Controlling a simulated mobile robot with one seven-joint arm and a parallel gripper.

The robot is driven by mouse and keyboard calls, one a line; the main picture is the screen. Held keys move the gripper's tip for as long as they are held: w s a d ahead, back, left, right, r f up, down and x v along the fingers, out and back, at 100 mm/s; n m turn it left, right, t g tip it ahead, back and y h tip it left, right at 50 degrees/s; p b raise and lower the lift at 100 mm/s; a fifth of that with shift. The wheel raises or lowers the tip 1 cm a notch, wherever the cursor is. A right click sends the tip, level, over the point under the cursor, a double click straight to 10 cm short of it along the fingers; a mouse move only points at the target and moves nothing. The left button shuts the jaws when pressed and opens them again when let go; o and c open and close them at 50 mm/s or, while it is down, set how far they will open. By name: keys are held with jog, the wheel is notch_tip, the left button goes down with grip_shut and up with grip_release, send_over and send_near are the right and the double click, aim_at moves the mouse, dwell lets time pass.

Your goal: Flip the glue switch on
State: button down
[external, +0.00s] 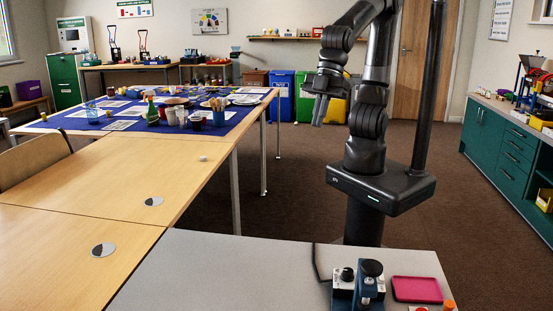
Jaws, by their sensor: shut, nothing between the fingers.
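A small device (340,290) with a light grey body and a dark knob stands on the grey table at the bottom of the external view. Beside it, touching or very close, is a dark blue piece (371,293) with a round black top. A black cable runs from the device to the table's back edge. I cannot make out which part is the glue switch, or its position. My gripper (318,122) hangs high at the upper middle, pointing down, shut and empty. It is well apart from the device.
A pink tray (417,290) lies right of the device, with an orange-topped item (449,304) near it. The grey table (220,275) is clear on its left. Wooden tables (90,225) stand at left, and a blue-covered table (60,122) full of items stands behind.

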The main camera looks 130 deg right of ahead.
jog(key=w+a+f+n, duration=0.1)
jog(key=a+f, duration=0.3)
jog(key=a, duration=0.4)
jog(key=w+a+f+n+g, duration=0.1)
jog(key=a+f+n, duration=0.1)
jog(key=a+f, duration=0.3)
jog(key=w+a+f+n, duration=0.1)
jog(key=a+f, duration=0.3)
jog(key=a, duration=0.7)
jog(key=shift+a+f+n+g+y, duration=0.15)
jog(key=shift+f+n+g+y, duration=0.2)
jog(key=shift+n, duration=0.25)
jog(key=x, duration=0.8)
jog(key=d+x, duration=0.1)
jog(key=x, duration=0.3)
jog(key=shift+s+a+f, duration=0.1)
jog(key=shift+f, duration=0.8)
